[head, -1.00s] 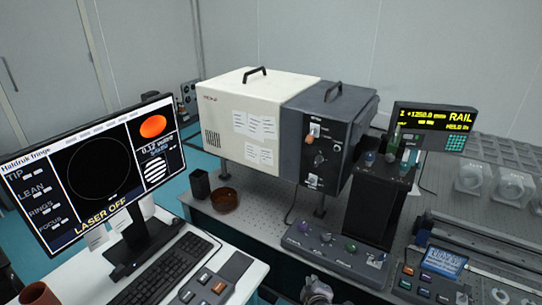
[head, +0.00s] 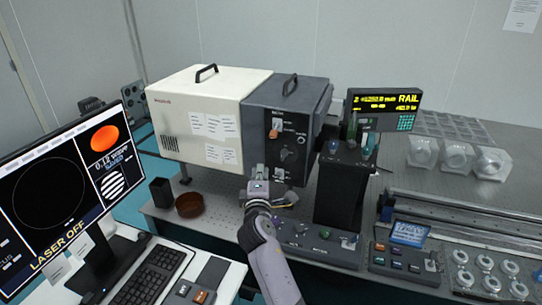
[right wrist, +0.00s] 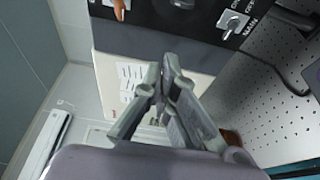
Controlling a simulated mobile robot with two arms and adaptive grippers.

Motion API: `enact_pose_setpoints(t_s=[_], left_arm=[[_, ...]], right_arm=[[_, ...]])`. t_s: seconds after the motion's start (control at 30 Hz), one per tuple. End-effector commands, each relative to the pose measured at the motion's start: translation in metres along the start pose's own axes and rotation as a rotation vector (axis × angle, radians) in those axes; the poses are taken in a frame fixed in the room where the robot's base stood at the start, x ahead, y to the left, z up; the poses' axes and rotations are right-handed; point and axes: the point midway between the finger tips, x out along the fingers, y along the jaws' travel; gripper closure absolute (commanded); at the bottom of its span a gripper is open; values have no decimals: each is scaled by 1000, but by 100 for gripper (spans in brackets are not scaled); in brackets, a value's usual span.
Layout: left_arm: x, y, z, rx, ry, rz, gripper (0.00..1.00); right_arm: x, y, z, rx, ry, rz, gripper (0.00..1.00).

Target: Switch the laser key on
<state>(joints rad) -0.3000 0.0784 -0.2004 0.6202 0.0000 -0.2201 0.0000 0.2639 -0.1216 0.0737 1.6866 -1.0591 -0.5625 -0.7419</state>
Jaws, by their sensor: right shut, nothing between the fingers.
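The laser unit has a dark front panel (head: 300,140). An orange tag or key piece (head: 275,130) hangs near the panel's top, and a black knob (head: 287,155) sits below it. The orange piece also shows at the top edge of the right wrist view (right wrist: 119,9). That view also shows a metal toggle switch (right wrist: 234,22) with ON and MAIN lettering. My right gripper (head: 264,171) is in front of the panel's lower left part, shut and empty. Its fingertips (right wrist: 161,68) look apart from the controls. My left gripper is not in view.
The monitor (head: 65,180) reads LASER OFF. A dark column (head: 340,190) with coloured knobs stands right of the panel. A control box (head: 320,240) lies below. A brown bowl (head: 189,205) and black cup (head: 161,191) stand left of my gripper.

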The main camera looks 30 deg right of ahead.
Motion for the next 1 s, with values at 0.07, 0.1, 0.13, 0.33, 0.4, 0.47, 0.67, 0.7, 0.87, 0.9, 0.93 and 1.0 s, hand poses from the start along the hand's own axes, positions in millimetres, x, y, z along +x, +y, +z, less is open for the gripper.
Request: enact_pose_setpoints(t_s=[0.07, 0.1, 0.13, 0.33, 0.4, 0.47, 0.67, 0.7, 0.87, 0.9, 0.93, 1.0], left_arm=[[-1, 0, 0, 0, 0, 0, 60], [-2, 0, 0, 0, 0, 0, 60], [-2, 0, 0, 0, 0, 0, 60], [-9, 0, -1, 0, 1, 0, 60], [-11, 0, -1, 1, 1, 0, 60], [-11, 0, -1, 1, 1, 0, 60], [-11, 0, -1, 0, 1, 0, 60], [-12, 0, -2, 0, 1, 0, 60], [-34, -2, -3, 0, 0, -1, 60], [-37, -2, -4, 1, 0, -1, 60], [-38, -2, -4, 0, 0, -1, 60], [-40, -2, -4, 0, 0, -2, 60]], right_arm=[[3, 0, 0, -1, 0, 0, 100], [6, 0, 0, -1, 0, 0, 100], [9, 1, 0, -1, 0, 0, 100], [40, 2, 0, 0, 0, 0, 100], [53, 3, 0, 0, 0, 0, 100], [64, 1, 0, -1, 0, -1, 100], [98, 0, -1, 1, 1, 0, 100], [104, 1, 0, 0, 0, -1, 100], [92, 3, 24, 0, 0, -2, 100], [90, 3, 28, 0, 0, -2, 100], [90, 2, 30, 0, 0, -2, 100], [88, 1, 34, 0, 1, -2, 100]])
